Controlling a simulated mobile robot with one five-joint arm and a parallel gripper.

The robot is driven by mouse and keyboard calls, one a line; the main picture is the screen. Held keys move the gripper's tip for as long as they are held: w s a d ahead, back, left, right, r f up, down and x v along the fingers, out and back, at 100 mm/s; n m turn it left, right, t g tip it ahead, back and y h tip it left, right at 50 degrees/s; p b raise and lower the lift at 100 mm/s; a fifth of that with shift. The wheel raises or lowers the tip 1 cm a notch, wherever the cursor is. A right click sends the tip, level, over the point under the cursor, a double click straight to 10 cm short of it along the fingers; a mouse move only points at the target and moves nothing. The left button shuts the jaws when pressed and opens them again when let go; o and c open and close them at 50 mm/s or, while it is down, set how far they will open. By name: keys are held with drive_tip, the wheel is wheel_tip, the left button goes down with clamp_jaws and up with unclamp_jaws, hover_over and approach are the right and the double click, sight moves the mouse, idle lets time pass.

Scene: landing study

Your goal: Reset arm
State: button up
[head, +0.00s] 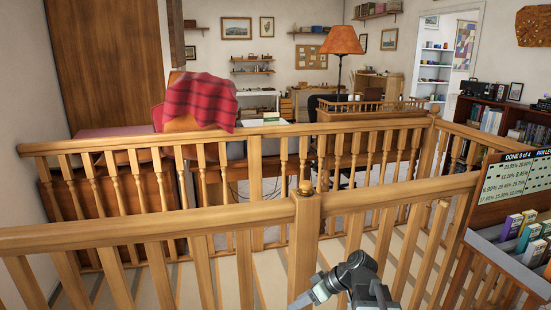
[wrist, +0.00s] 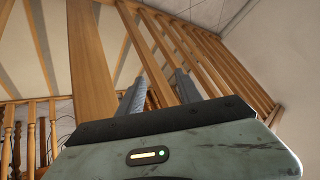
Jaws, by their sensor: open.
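My arm (head: 355,278) shows at the bottom of the head view, folded low in front of the near wooden railing (head: 304,225). I cannot make out the fingers there. In the wrist view, my gripper (wrist: 159,76) has its two grey fingers apart, with nothing between them. Behind the fingers are wooden balusters and a wide wooden board (wrist: 92,65), seen at a steep tilt. I cannot tell how far the fingers are from the wood.
The near railing spans the head view, with a second railing (head: 258,140) behind it. At right are a panel (head: 515,178) and a tray of coloured packets (head: 528,228). Beyond stand an orange lamp (head: 341,40), desks and a bookshelf (head: 497,118). A red plaid blanket (head: 202,98) drapes over a chair.

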drive_tip(key=s+f+m+g+h, duration=0.2)
drive_tip(key=s+f+h, duration=0.2)
drive_tip(key=s, duration=0.1)
drive_tip(key=s+d+f+m+h, duration=0.2)
drive_tip(key=d+m+h, duration=0.2)
drive_tip(key=d+m, duration=0.45)
wheel_tip(320, 180, up, 19)
drive_tip(key=p, duration=1.9)
drive_tip(key=shift+s+d, duration=0.15)
drive_tip(key=shift+n, duration=0.25)
